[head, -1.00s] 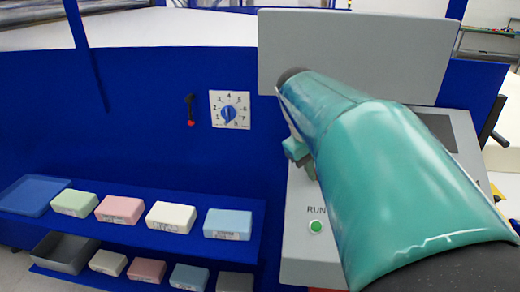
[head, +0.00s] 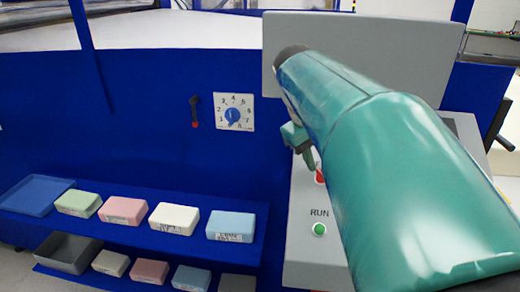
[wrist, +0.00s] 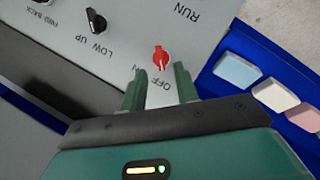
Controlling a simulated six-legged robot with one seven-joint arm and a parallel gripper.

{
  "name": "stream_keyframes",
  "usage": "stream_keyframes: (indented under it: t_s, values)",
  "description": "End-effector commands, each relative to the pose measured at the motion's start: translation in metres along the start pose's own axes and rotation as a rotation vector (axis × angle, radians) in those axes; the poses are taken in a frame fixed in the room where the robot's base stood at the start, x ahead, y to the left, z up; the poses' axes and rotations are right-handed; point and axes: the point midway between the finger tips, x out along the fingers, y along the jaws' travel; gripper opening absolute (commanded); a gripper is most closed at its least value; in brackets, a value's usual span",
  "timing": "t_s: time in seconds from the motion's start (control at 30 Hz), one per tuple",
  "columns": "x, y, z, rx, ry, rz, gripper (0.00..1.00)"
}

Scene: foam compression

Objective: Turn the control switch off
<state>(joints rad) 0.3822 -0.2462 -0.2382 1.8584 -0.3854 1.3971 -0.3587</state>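The control switch is a red knob (wrist: 160,58) with a pale pointer, on a grey panel beside an OFF label in the wrist view. Part of the red knob (head: 320,177) shows in the head view, the rest hidden behind my arm. My gripper (wrist: 159,70) is open in the wrist view, its two green fingers spread on either side of the OFF label. The knob lies just past the fingertips, about centred between them, and I cannot tell whether they touch it. In the head view my gripper (head: 303,145) is over the panel, partly hidden by my arm.
A black knob (wrist: 95,22) marked LOW UP is on the same panel. A green RUN button (head: 319,229) sits below the red knob. A dial (head: 234,112) is on the blue wall to the left. Foam blocks (head: 174,217) lie on blue shelves (head: 130,234).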

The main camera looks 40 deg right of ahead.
Motion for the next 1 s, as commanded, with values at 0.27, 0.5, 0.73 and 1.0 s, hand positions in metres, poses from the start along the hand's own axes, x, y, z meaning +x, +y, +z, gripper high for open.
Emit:
stream_keyframes:
  t_s: [0.27, 0.5, 0.73, 1.0]
  values:
    - [-0.063, 0.0, -0.001, -0.001, 0.005, 0.002, 0.31]
    - [-0.091, 0.0, 0.0, -0.001, 0.002, 0.001, 0.31]
    - [-0.094, 0.0, 0.0, -0.001, 0.002, 0.0, 0.31]
    - [-0.094, 0.0, 0.0, -0.001, 0.002, 0.0, 0.31]
